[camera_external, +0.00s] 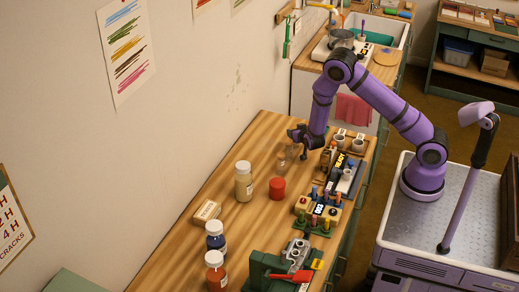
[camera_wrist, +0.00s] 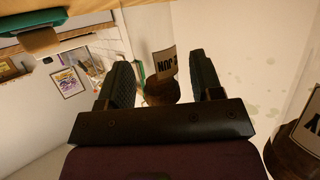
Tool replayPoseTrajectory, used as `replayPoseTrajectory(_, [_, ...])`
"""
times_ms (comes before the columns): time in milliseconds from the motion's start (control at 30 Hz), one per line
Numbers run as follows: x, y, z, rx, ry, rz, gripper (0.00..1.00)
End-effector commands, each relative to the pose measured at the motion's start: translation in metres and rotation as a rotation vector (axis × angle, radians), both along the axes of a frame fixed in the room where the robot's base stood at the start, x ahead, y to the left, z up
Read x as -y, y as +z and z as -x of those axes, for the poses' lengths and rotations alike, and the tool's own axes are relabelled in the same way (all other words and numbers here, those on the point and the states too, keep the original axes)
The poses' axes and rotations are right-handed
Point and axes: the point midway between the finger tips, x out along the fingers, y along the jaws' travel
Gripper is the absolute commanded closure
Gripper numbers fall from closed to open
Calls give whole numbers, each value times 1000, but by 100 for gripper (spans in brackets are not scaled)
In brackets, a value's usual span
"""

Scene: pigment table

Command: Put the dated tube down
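My gripper (camera_external: 298,150) hangs above the wooden table, below my bent purple arm. In the wrist view its two dark fingers (camera_wrist: 163,82) stand apart, with no tube visibly clamped between them. A brown cylinder with a white label (camera_wrist: 163,66), lettered roughly "NOC", shows in the gap, with space on either side; it seems to be beyond the fingertips. I cannot tell which thing is the dated tube. Several small coloured tubes or pegs stand in a yellow block (camera_external: 318,208) and a green rack (camera_external: 313,227) on the table. No date is readable.
A clear jar (camera_external: 283,160) stands close to my gripper. A red pot (camera_external: 277,188), a pale bottle (camera_external: 243,182), a blue bottle (camera_external: 215,238) and an orange bottle (camera_external: 216,272) stand nearby. Bare wood (camera_external: 225,190) lies near the wall.

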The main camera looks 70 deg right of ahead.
Motion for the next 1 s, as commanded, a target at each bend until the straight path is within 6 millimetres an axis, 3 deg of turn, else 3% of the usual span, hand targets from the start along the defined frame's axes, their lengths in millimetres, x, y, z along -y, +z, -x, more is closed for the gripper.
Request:
replayPoseTrajectory(267, [-3,4,2,0,1,0,40])
replayPoseTrajectory(800, [-66,41,65,1,3,-1,40])
replayPoseTrajectory(1000, [-77,48,76,0,2,-1,40])
